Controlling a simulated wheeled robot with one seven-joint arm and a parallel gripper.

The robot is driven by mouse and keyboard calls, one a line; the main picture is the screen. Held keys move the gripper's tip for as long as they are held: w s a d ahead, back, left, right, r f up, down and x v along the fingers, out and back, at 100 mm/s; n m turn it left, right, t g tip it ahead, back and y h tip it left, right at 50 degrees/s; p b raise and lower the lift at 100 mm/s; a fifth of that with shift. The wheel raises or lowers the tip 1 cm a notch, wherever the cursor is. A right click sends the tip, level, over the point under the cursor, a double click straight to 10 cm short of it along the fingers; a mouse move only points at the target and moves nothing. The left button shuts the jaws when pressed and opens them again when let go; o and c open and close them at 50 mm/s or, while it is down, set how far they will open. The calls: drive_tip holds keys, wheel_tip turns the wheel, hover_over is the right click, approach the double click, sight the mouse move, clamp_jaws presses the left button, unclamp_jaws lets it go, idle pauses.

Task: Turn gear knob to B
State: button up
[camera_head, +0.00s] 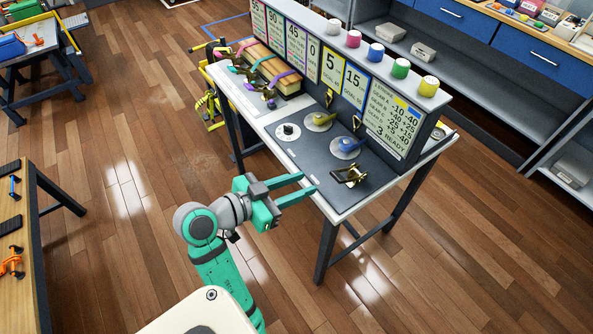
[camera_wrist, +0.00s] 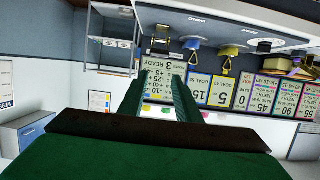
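The gear knob appears to be the black knob on a round white dial (camera_head: 288,132), on the dark panel of the workbench in the head view. Its marks are too small to read, so I cannot tell its setting. My gripper (camera_head: 309,182) is open and empty, just off the bench's near edge, with its teal fingers pointing toward the bench. The dial lies beyond the fingers, up and to the left, apart from them. In the wrist view the gripper (camera_wrist: 155,88) shows two dark green fingers spread apart with nothing between them.
A yellow lever on a round base (camera_head: 319,121), a blue lever (camera_head: 346,147) and a brass latch (camera_head: 349,175) stand on the panel. A sign (camera_head: 396,127) and number cards line the back. Coloured straps (camera_head: 283,77) lie at the far left. Open floor surrounds the bench.

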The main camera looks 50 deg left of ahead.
drive_tip(key=shift+o, duration=1.2)
drive_tip(key=w+a+f+n+g, duration=0.2)
drive_tip(key=w+a+g, duration=0.3)
drive_tip(key=w+a, duration=0.5)
drive_tip(key=a, duration=0.4)
drive_tip(key=shift+w+a+f+n+y, duration=0.2)
drive_tip(key=shift+f+n+y, duration=0.1)
drive_tip(key=shift+n+y, duration=0.1)
drive_tip(key=n+g+y, duration=0.2)
drive_tip(key=n+g, duration=0.1)
drive_tip(key=g, duration=0.2)
approach(288, 126)
drive_tip(key=shift+g, duration=0.3)
drive_tip(key=x, duration=0.8)
drive_tip(key=shift+w, duration=0.3)
drive_tip(key=c, duration=1.1)
